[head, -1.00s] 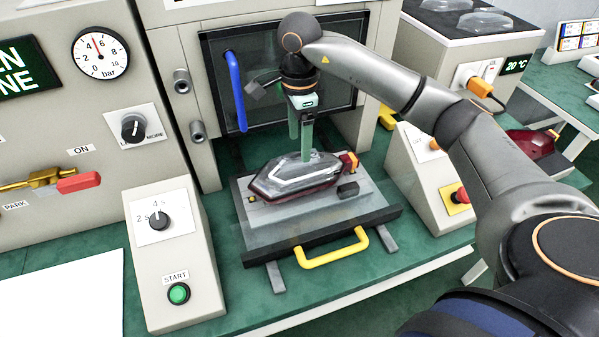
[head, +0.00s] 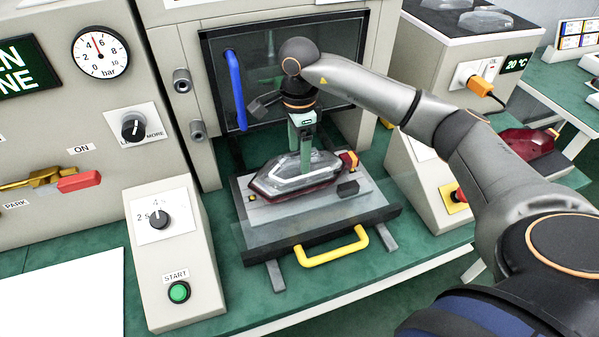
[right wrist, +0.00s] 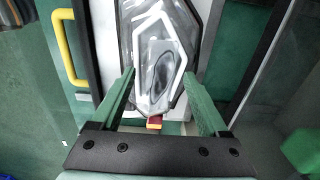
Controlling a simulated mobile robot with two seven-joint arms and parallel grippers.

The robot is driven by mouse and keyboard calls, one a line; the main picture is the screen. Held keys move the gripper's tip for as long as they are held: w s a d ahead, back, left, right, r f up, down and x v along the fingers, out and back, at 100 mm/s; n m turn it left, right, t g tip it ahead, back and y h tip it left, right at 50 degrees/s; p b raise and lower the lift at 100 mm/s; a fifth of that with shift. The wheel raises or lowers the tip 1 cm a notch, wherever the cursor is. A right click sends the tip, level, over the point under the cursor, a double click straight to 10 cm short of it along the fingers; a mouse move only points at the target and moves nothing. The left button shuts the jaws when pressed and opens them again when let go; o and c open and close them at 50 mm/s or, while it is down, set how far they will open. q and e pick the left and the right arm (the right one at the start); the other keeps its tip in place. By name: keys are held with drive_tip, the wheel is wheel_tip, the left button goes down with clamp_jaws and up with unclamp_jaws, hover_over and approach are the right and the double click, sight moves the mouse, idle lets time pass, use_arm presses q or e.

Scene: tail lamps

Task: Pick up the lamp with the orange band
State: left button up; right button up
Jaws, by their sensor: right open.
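A lamp (head: 290,176) with a clear lens over a red housing lies on the grey plate of the drawer tray (head: 345,208). An orange-red and yellow piece (head: 349,160) shows at its right end, and the same piece shows in the right wrist view (right wrist: 154,122). My right gripper (head: 305,165) is low over the lamp, pointing down. In the right wrist view its green fingers (right wrist: 162,85) stand open, one on each side of the lamp (right wrist: 158,60). I cannot tell whether they touch it. My left gripper is not in view.
A yellow handle (head: 332,247) is at the tray's front. A dark-windowed door with a blue handle (head: 235,90) stands behind. Control boxes flank the tray, one with a green start button (head: 179,292). Another red lamp (head: 527,143) lies at the right.

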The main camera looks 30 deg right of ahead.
drive_tip(key=shift+c, duration=0.3)
clamp_jaws()
idle(0.5)
idle(0.7)
